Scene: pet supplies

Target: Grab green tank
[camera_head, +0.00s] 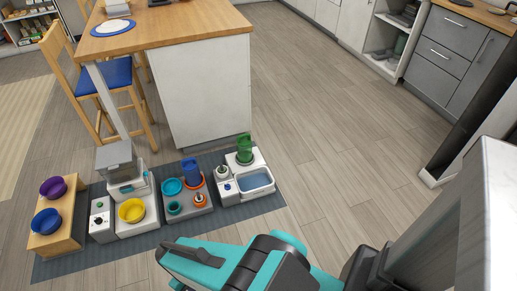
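The green tank (244,149) stands upright on a white pet water station (229,199) at the right end of the mat, behind a pale blue basin (255,181). My gripper (172,254) is at the bottom of the picture, nearer to the camera than the mat and apart from the tank. It is seen from above and the side, and its fingertips are partly hidden, so I cannot tell whether it is open or shut. I see nothing held in it.
A blue tank (192,172) stands left of the green one on a grey station. A white-sided counter (203,95) rises behind. The floor (320,140) to the right is clear.

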